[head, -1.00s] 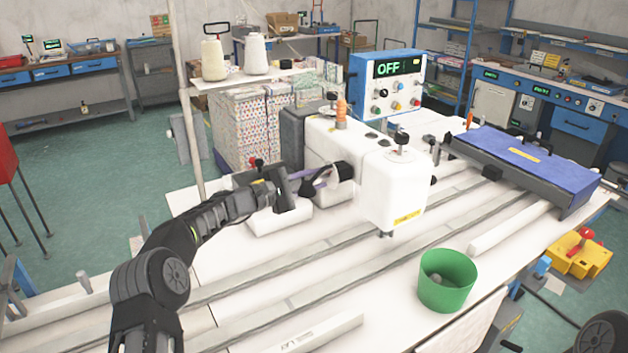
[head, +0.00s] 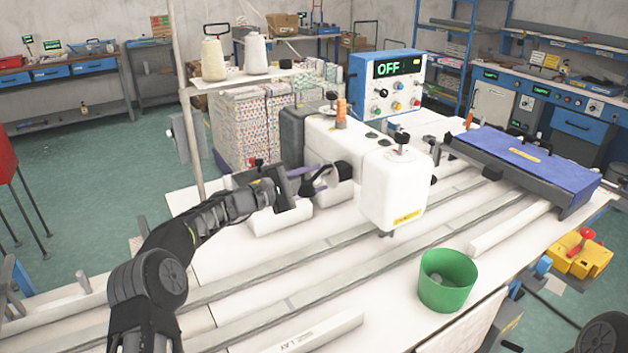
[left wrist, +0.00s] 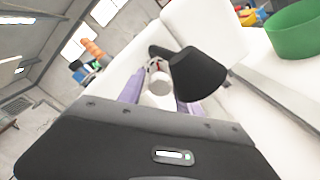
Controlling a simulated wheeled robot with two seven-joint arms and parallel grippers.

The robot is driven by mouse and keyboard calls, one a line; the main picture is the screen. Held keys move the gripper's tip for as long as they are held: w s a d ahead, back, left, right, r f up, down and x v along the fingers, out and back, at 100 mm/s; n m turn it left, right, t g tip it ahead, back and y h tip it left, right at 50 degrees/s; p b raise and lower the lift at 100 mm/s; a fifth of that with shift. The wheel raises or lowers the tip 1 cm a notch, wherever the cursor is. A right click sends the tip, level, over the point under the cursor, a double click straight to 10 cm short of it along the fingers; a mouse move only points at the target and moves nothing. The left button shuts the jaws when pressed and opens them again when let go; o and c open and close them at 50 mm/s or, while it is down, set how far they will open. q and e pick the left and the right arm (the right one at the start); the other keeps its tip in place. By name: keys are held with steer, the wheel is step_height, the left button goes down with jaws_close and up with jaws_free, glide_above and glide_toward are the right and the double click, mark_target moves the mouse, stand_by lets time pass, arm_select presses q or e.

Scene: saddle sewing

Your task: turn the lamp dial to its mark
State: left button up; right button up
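The white round dial (left wrist: 158,84) shows in the left wrist view, with a small red mark just above it. A black cone-shaped lamp head (left wrist: 198,76) is beside it on the right. In the head view the lamp (head: 343,169) sits at the left side of the white sewing machine (head: 392,188). My left gripper (head: 325,179) is in front of the dial. Its purple fingers are apart, one on each side of the dial in the left wrist view (left wrist: 160,100). I cannot tell whether they touch it. My right gripper is not in view.
A green bin (head: 446,283) stands at the table's front right. A blue control box (head: 385,82) reading OFF is behind the machine. Thread cones (head: 256,54) stand on a shelf at the back. Long rails cross the white table, with clear room at the front.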

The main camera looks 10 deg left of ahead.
arm_select(q)
steer(key=shift+o, duration=0.7)
steer(key=shift+s+a, duration=0.15)
steer(key=shift+a, duration=0.05)
steer(key=b+v, duration=0.2)
steer(key=v, duration=0.5)
steer(key=shift+s+b, duration=0.2)
steer(key=shift+b, duration=0.15)
steer(key=shift+a, duration=0.1)
